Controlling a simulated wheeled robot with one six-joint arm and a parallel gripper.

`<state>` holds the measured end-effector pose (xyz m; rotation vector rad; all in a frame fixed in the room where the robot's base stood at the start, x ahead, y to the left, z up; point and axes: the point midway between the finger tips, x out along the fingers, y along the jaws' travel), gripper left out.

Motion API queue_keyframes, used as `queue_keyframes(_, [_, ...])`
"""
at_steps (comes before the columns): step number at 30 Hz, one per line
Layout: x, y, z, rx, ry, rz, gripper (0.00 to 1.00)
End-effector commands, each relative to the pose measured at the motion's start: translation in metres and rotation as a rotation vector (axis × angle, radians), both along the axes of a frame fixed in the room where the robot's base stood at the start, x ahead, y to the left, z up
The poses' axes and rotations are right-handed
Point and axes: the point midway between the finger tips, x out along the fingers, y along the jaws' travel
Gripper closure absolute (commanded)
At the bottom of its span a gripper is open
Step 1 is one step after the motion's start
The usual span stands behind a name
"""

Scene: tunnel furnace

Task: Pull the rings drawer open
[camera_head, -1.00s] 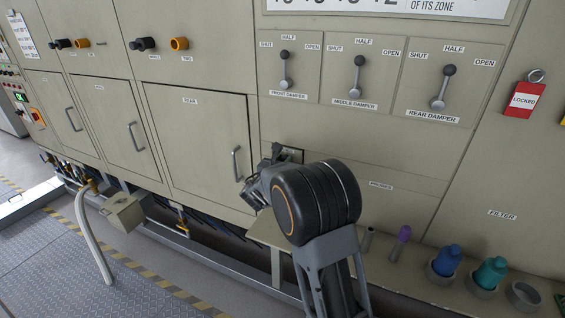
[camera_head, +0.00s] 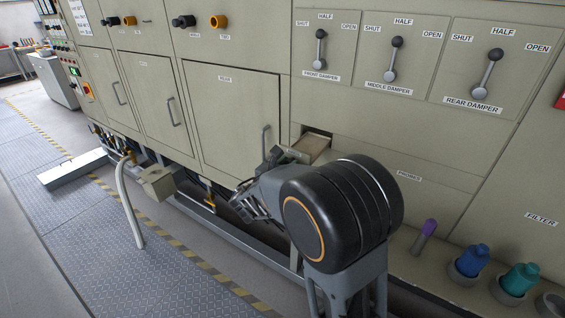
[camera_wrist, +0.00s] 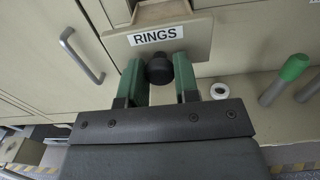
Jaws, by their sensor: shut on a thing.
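The rings drawer (camera_wrist: 190,47) fills the upper middle of the wrist view, with a white label reading RINGS on its front. A black round knob (camera_wrist: 160,70) stands out from its front. My gripper (camera_wrist: 158,72) has its two green fingers closed on either side of the knob. In the head view the drawer (camera_head: 313,147) sticks out of the cabinet face, with part of its open top showing. The inside of the drawer is mostly hidden.
The rear door (camera_head: 235,115) with its bar handle is just left of the drawer. A white ring (camera_wrist: 219,91) and a green-ended rod (camera_wrist: 290,72) are on the ledge below.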

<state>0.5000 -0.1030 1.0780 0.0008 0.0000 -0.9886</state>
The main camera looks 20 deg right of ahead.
Motion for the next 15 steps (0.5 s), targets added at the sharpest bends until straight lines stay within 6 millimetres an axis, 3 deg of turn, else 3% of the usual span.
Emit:
queue_keyframes(7, [-0.0008,-0.0013,0.0004,-0.002,0.0,-0.006,1.0])
queue_keyframes(8, [-0.0008,-0.0012,0.0004,-0.002,0.0,-0.006,0.69])
queue_keyframes(15, [-0.0001,0.0007,0.0001,-0.001,0.0,-0.001,0.46])
